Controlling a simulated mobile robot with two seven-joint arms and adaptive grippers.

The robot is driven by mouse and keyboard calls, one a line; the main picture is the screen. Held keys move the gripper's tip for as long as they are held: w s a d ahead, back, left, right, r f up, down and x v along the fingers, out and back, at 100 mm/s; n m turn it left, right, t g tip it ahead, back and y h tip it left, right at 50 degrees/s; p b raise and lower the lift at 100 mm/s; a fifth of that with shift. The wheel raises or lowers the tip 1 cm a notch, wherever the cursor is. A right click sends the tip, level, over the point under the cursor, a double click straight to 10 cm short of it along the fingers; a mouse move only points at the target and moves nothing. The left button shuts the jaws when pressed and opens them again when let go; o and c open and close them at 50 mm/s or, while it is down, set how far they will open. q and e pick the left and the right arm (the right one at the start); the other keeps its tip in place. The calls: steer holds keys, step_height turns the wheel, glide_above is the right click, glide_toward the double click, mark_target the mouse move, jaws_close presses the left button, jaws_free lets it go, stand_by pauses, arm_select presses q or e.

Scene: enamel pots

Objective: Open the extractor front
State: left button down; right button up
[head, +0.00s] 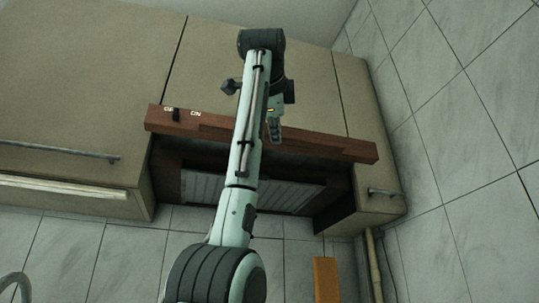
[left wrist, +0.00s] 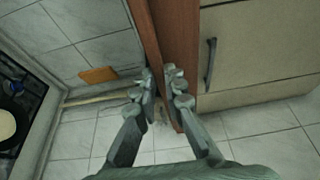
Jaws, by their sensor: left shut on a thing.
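The extractor front (head: 320,144) is a long reddish-brown wooden board with an on/off switch (head: 176,114) near its left end. It runs across below the beige upper cabinets, and my arm hides part of its middle. The grey filter grille (head: 285,192) shows beneath and behind it. My left gripper (head: 273,125) is at the board, right of its middle. In the left wrist view the board (left wrist: 179,35) passes between the fingers of my left gripper (left wrist: 164,88), one on each side, shut on it. My right gripper is not in view.
Beige cabinets flank the hood, with bar handles at the left (head: 60,150) and right (head: 385,193). A tiled wall (head: 450,120) stands at the right. A pipe (head: 373,265) runs below the right cabinet. In the left wrist view a hob (left wrist: 30,105) lies at the left.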

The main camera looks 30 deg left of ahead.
arm_select(q)
steer(key=shift+s+d, duration=0.45)
steer(key=shift+d, duration=0.05)
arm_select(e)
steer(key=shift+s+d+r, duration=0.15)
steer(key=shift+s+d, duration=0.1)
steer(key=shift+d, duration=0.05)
arm_select(q)
steer(key=shift+a, duration=0.1)
steer(key=c, duration=1.6)
jaws_free()
steer(key=shift+w, duration=0.1)
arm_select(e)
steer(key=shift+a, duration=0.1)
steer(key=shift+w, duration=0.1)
arm_select(q)
steer(key=v, duration=1.2)
